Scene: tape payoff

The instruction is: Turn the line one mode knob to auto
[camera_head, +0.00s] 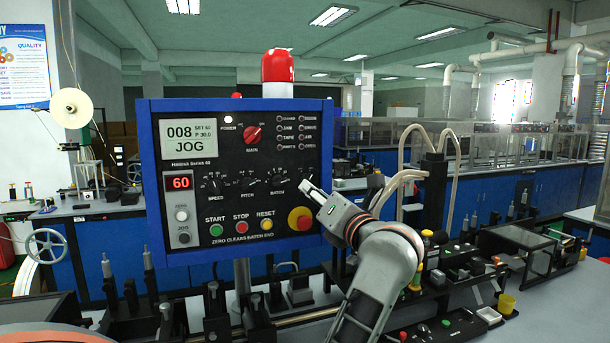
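The blue-framed control panel (153,200) stands upright in front of me. Its screen (192,138) reads "008" and "JOG". A row of black knobs sits mid-panel: the speed knob (213,184), the pitch knob (248,184) and another knob (277,183). The right end of this row is covered by my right gripper (313,191), so any mode knob there is hidden or too small to tell. The gripper's pale tip is at or close to the panel face; contact and finger opening are unclear. My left gripper is out of view.
Below the knobs are green start (216,230), red stop (241,227) and yellow reset (266,224) buttons, with a red emergency stop (300,218) just under my gripper. A red main switch (252,134) is above. Machine fixtures crowd the bench below and right.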

